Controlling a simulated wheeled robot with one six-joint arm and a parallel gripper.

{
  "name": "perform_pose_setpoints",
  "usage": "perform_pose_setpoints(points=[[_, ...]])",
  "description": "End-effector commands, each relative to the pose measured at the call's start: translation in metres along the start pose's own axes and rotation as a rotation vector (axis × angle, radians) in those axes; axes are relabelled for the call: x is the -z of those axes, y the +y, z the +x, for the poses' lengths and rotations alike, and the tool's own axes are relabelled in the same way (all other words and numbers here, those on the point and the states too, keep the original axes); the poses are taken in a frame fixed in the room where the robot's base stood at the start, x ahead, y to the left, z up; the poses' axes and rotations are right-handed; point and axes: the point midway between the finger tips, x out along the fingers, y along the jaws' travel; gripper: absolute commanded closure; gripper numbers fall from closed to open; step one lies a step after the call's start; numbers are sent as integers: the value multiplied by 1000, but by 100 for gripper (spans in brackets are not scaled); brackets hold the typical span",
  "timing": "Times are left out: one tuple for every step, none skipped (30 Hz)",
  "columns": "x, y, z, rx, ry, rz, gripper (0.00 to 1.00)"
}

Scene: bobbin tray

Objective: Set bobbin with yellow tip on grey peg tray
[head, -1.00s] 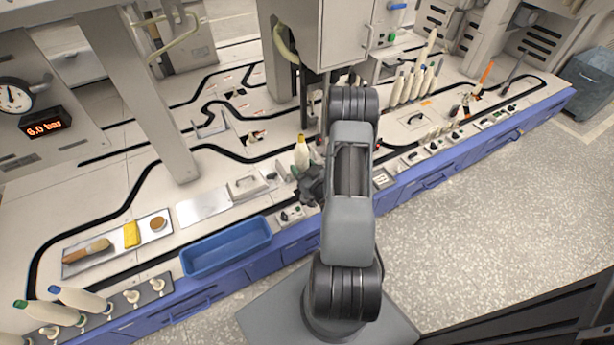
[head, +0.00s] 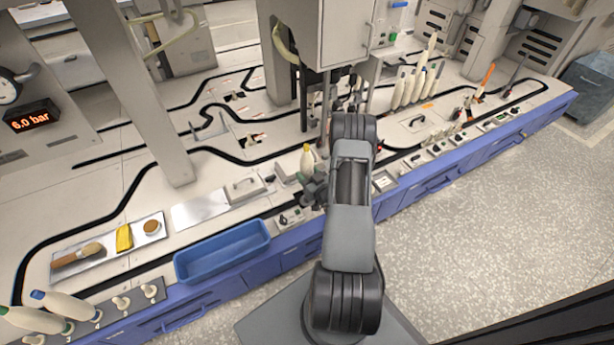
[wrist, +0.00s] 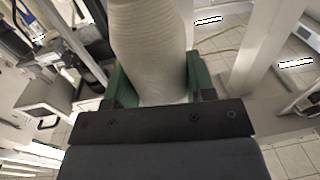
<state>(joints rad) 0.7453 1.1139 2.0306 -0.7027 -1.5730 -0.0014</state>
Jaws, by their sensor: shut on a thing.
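The bobbin with the yellow tip (head: 307,158) stands roughly upright in my gripper (head: 314,184), above the worktop near the middle of the head view. In the wrist view the pale, ribbed bobbin body (wrist: 150,45) sits between the green fingers of my gripper (wrist: 158,85), which are shut on it. Its yellow tip is outside the wrist view. The grey peg tray (head: 136,298) lies at the lower left of the head view, well away from my gripper. It has several bare white pegs and holds bobbins with blue (head: 50,302) and green tips.
A blue bin (head: 222,252) lies between my gripper and the peg tray. Behind it are a metal tray (head: 85,258) with a brush and yellow item, and a grey pillar (head: 150,110). More bobbins (head: 410,85) stand at the back right.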

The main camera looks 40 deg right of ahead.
Motion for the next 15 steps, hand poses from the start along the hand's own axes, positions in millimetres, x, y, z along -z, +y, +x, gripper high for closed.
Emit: perform_pose_setpoints(points=[[1, 0, 0, 0, 2, -1, 76], [2, 0, 0, 0, 2, -1, 76], [2, 0, 0, 0, 2, -1, 76], [2, 0, 0, 0, 2, -1, 76], [2, 0, 0, 0, 2, -1, 76], [1, 0, 0, 0, 1, -1, 76], [1, 0, 0, 0, 1, -1, 76], [0, 0, 0, 0, 1, -1, 76], [-2, 0, 0, 0, 1, -1, 76], [-3, 0, 0, 0, 1, -1, 76], [-4, 0, 0, 0, 1, -1, 76], [-5, 0, 0, 0, 1, -1, 76], [-6, 0, 0, 0, 1, -1, 76], [-7, 0, 0, 0, 1, -1, 76], [-8, 0, 0, 0, 1, -1, 76]])
